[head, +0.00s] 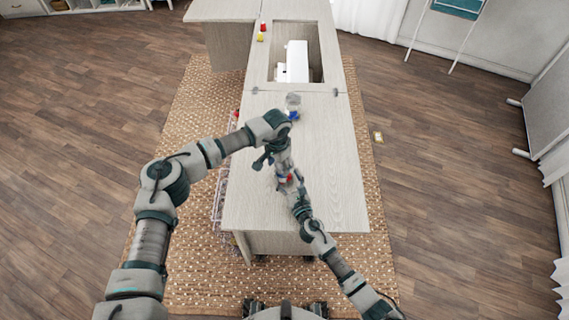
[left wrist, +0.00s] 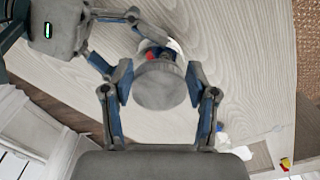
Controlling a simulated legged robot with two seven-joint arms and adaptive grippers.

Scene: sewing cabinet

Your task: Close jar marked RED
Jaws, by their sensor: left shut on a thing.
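A jar with a red patch and some blue (left wrist: 157,52) shows partly behind a round grey lid (left wrist: 160,88) in the left wrist view. My left gripper (left wrist: 160,82) is shut on the lid, one finger on each side. The lid hides much of the jar, so I cannot tell whether they touch. My right gripper (left wrist: 132,48) has its fingers around the jar and seems shut on it. In the head view the red part of the jar (head: 287,179) shows small between my two grippers, above the cabinet top.
A clear jar with blue in it (head: 293,104) stands on the cabinet top (head: 330,160) beyond my left wrist. A recess with a white sewing machine (head: 297,62) lies farther back. Small red (head: 262,27) and yellow (head: 260,37) things sit beside it. The right side of the top is clear.

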